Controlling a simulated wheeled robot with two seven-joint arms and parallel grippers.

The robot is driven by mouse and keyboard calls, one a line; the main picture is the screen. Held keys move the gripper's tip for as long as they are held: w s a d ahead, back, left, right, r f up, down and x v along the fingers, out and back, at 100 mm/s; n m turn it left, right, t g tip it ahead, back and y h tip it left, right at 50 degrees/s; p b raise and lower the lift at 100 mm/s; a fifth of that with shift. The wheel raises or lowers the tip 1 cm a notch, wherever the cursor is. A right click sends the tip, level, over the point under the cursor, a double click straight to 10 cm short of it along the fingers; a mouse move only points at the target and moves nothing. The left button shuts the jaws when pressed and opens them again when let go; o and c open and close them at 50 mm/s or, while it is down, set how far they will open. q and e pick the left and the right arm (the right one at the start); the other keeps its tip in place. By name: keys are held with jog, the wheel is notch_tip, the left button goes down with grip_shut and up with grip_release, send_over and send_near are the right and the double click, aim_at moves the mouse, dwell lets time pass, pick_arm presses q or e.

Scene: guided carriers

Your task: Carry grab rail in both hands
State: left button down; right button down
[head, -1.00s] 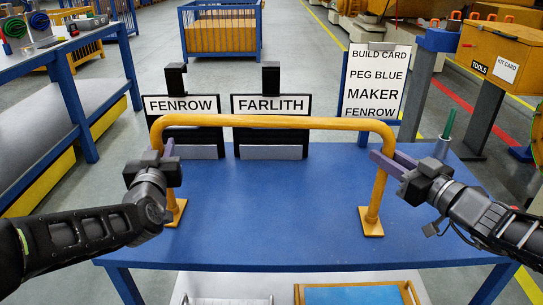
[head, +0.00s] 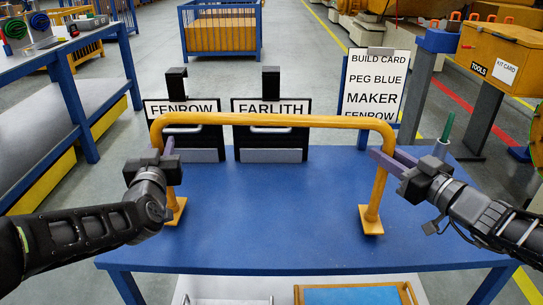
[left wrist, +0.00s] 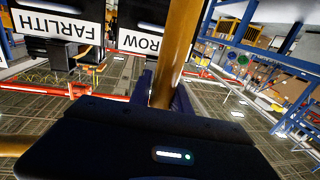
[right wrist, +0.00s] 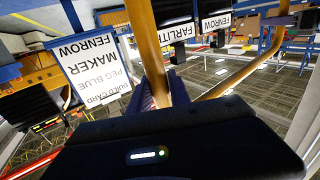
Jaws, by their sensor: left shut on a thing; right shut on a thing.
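The grab rail (head: 270,120) is a yellow-orange bar with two bent legs and square feet, upright above the blue table. My left gripper (head: 168,150) is shut on its left leg near the top bend; that leg also shows in the left wrist view (left wrist: 180,45). My right gripper (head: 384,160) is shut on its right leg, which also shows in the right wrist view (right wrist: 151,50). The rail looks level. Whether a gap lies under its feet is hard to see. Behind it, the FENROW holder (head: 184,108) and the FARLITH holder (head: 270,106) stand side by side.
The blue table (head: 280,235) is bare below the rail. A build card (head: 376,80) reading PEG BLUE, MAKER FENROW stands at the back right. A green peg-like item (head: 447,127) is near the right corner. A blue workbench (head: 60,110) is at the left.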

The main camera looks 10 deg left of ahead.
aim_at(394, 145)
jog(key=shift+r+p, duration=1.2)
jog(key=shift+r, duration=0.5)
